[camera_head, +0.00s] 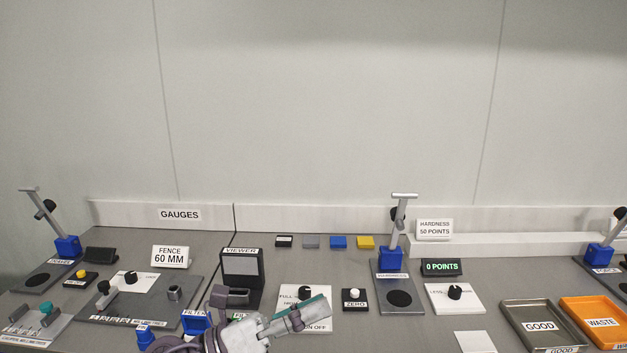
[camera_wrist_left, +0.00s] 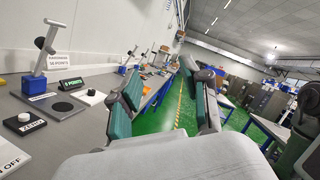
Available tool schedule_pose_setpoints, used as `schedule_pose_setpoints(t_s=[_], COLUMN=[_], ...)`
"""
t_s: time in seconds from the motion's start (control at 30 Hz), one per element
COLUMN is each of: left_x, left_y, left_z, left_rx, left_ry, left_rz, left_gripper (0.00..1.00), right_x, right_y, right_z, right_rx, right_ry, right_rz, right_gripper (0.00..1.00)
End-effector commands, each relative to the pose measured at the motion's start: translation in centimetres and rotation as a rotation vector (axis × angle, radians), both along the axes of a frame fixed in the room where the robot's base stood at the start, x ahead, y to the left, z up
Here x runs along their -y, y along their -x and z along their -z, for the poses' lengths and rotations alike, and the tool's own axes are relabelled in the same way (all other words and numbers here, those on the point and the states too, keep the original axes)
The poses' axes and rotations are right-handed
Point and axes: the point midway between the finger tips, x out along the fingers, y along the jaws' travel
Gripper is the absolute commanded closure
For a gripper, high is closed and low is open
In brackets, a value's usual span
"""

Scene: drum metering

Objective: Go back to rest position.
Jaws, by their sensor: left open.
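My left gripper (camera_head: 262,310) shows at the bottom centre of the head view, over the front of the grey bench (camera_head: 350,270). Its grey and teal fingers point right and it covers part of a white panel (camera_head: 318,322) with a black knob. In the left wrist view my left gripper (camera_wrist_left: 168,100) has its two fingers apart with nothing between them. Beyond the fingers are the bench and the green floor (camera_wrist_left: 185,105). My right gripper is in neither view.
A blue-based stand (camera_head: 391,260) rises right of my left gripper, beside a "0 POINTS" display (camera_head: 441,267). A ZERO button box (camera_head: 354,299) is close by. Trays marked GOOD (camera_head: 512,309) and WASTE (camera_head: 573,309) sit at the right. Several small blocks lie near the back ledge.

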Motion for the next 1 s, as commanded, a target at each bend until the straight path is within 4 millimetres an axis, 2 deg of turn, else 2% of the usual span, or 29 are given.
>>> schedule_pose_setpoints(t_s=[0.07,0.17,0.27,0.37,0.4,0.47,0.5,0.6,0.7,0.8,1.0], left_x=[-2.1,-6.2,-10.9,-15.2,-16.6,-18.2,-19.1,-20.3,-20.8,-20.9,-20.6], left_y=[-1.2,-3.2,-4.4,-3.8,-3.0,-1.1,0.4,4.6,8.6,12.1,18.6], left_z=[-1.0,0.0,3.7,9.8,12.4,16.3,18.8,23.8,27.1,29.3,32.0], left_rx=[-0.21,-0.489,-0.789,-1.098,-1.214,-1.38,-1.484,-1.705,-1.871,-1.997,-2.2], left_ry=[0.247,0.53,0.792,1.022,1.099,1.201,1.261,1.37,1.436,1.477,1.519], left_rz=[-0.115,-0.276,-0.45,-0.637,-0.714,-0.825,-0.901,-1.069,-1.206,-1.321,-1.525], left_gripper=[0.53,0.53,0.53,0.53,0.53,0.53,0.53,0.53,0.53,0.53,0.53], right_x=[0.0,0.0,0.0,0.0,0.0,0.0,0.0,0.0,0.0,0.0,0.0], right_y=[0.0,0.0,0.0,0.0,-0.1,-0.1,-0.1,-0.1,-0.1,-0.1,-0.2], right_z=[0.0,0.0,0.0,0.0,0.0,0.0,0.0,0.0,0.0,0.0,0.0], right_rx=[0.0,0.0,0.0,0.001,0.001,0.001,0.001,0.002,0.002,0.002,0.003], right_ry=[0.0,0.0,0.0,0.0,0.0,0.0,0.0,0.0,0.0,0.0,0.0], right_rz=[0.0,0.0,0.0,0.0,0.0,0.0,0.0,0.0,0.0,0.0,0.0], right_gripper=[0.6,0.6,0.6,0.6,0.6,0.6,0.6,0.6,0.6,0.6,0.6])
